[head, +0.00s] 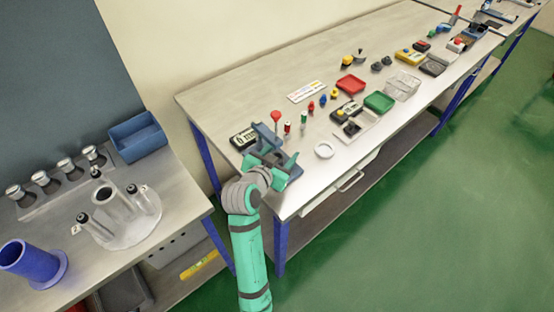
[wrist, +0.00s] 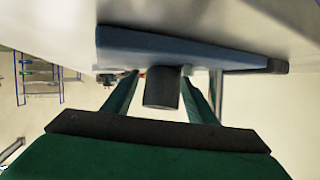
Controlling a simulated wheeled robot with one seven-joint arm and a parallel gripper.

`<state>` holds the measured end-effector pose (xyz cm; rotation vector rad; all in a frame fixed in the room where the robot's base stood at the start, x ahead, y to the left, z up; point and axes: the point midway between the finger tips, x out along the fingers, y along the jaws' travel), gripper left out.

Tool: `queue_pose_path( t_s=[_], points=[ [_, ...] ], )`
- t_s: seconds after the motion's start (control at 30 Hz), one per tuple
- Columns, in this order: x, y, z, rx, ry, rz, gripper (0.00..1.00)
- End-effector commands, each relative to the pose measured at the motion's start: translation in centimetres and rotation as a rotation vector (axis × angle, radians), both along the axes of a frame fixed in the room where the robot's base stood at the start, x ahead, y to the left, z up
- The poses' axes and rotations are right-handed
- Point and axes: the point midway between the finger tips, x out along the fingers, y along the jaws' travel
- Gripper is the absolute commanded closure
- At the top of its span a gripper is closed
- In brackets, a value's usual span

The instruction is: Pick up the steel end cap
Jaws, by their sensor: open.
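My gripper (head: 274,164) is at the near left end of the right bench, at a blue vise-like fixture (head: 268,133). In the wrist view its two green fingers (wrist: 161,98) are open, one on each side of a dark grey cylinder (wrist: 161,88). A gap shows beside the cylinder, and it meets the fixture's blue body (wrist: 180,50). I cannot tell if this cylinder is the steel end cap or part of the fixture. Several small steel caps or knobs (head: 40,178) stand in a row on the left bench; I cannot tell which is the end cap.
The left bench holds a round steel base with cylinders (head: 130,232), a blue flanged tube (head: 35,262) and a blue bin (head: 138,136). Green floor is free at right.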

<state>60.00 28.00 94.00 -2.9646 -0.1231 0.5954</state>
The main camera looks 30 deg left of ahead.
Motion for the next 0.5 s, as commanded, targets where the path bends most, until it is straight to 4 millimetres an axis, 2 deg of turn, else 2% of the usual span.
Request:
queue_pose_path(
  t_s=[0.2,0.27,0.43,0.5],
  points=[
    [0.02,0.16,-0.04,0.0,0.0,0.002,0.48],
    [0.02,0.17,-0.04,0.0,0.0,0.002,0.6],
    [0.0,0.18,-0.04,0.0,0.0,0.002,1.0],
    [0.01,0.19,0.05,0.001,-0.001,0.003,1.0]
  ],
)
